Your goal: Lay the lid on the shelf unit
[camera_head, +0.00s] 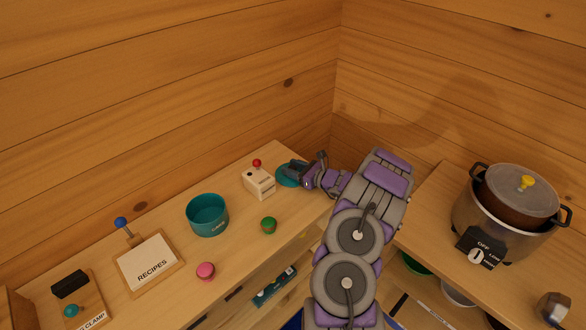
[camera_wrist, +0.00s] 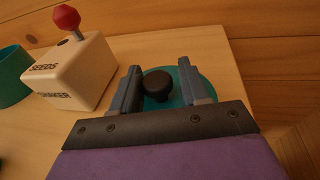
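A round teal lid (camera_head: 284,174) with a black knob lies at the far right corner of the long wooden unit (camera_head: 235,258) on the left. In the wrist view the teal lid (camera_wrist: 178,97) shows beneath my gripper (camera_wrist: 159,68). My gripper's two fingers stand either side of the black knob (camera_wrist: 157,85), with a gap on each side. In the head view my gripper (camera_head: 303,174) is low over the lid and hides part of it. Another lid, with a yellow knob (camera_head: 527,182), sits on the pot at the right.
A white seeds shaker (camera_head: 259,183) with a red ball handle stands just left of the lid. A teal bowl (camera_head: 207,215), a green ball-like item (camera_head: 268,225), a pink item (camera_head: 205,271) and a recipes box (camera_head: 148,263) are on the same top. Log walls close off the corner behind.

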